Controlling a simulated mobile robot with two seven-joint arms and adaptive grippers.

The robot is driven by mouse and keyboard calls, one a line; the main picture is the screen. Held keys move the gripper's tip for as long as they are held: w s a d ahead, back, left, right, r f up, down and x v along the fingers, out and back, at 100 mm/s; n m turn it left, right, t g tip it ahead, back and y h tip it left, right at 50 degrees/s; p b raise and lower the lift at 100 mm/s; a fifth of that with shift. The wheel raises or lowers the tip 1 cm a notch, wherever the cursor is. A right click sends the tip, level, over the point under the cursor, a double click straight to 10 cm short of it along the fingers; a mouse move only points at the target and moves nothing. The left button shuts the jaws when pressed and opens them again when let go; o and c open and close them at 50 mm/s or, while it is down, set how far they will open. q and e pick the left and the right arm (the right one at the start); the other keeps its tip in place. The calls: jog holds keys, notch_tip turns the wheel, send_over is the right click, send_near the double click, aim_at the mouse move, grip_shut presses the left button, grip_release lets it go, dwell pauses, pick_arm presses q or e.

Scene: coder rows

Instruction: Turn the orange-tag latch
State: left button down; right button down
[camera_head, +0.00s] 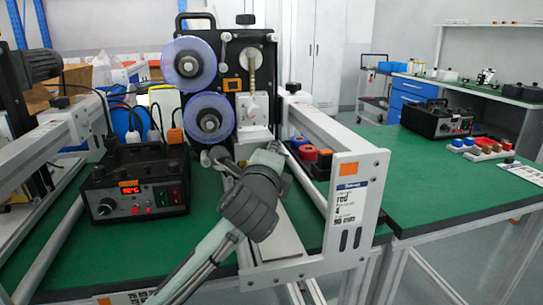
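The coder machine's black upright plate (262,60) stands at the middle of the green bench, with two clear-rimmed reels (188,64) on its left side. A small orange square tag (232,85) is on the plate, right of the reels. Another orange tag (349,168) is on the white frame's front end. I cannot tell which part is the latch. My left gripper (247,156) is in front of the machine's lower part, below the lower reel. Its dark body hides what is behind it, and its finger opening is unclear. My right gripper is out of view.
A black control box (135,185) with a lit red display stands left of my arm. The white frame's rails (325,140) flank the machine. Red and blue round parts sit in a dark tray (318,170). A second green bench (440,175) at right has free room.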

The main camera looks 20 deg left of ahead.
pick_arm(q)
jog(key=shift+m, duration=0.5)
jog(key=c, duration=1.4)
grip_release()
jog(key=shift+d, duration=0.1)
jog(key=shift+o, duration=0.2)
jog(key=v, duration=0.7)
jog(key=shift+s+r+g, duration=0.2)
jog(key=shift+r+g, duration=0.05)
jog(key=shift+g, duration=0.05)
